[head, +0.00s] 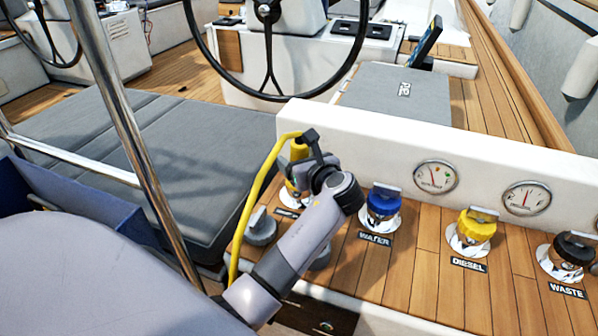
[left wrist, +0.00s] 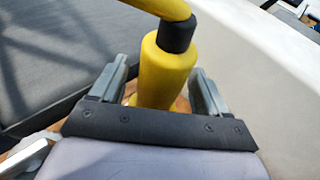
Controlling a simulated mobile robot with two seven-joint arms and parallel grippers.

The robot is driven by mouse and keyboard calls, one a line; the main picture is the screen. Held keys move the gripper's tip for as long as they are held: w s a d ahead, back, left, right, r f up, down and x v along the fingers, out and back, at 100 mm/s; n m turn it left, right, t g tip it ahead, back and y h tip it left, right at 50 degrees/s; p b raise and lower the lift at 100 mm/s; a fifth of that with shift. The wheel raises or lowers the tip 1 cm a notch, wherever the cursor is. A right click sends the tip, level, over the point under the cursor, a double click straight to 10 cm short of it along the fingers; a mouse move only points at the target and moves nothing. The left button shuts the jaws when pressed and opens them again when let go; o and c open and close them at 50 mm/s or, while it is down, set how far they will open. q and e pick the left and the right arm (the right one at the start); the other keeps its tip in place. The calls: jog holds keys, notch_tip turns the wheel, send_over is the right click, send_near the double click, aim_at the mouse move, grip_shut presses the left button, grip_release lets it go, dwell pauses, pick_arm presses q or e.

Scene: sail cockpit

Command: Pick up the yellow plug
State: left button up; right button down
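The yellow plug (head: 298,150) stands upright at the left end of the wooden ledge, with a black collar and a thick yellow cable (head: 250,195) bending from its top. My left gripper (head: 305,165) is at the plug. In the left wrist view the yellow plug (left wrist: 162,75) rises between the two grey fingers of the left gripper (left wrist: 160,75). The fingers stand apart on either side of it, with narrow gaps showing, so the gripper looks open around it. The plug's lower end is mostly hidden by the gripper. My right gripper is not in view.
Blue WATER (head: 382,203), yellow DIESEL (head: 476,226) and dark WASTE (head: 572,252) caps stand to the right on the ledge. A white panel with gauges (head: 436,177) rises behind. A steel rail (head: 125,120) and grey cushion (head: 190,150) lie left.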

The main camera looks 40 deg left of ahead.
pick_arm(q)
jog(key=c, duration=1.2)
jog(key=shift+r, duration=0.15)
notch_tip(320, 180, up, 23)
jog(key=p, duration=0.9)
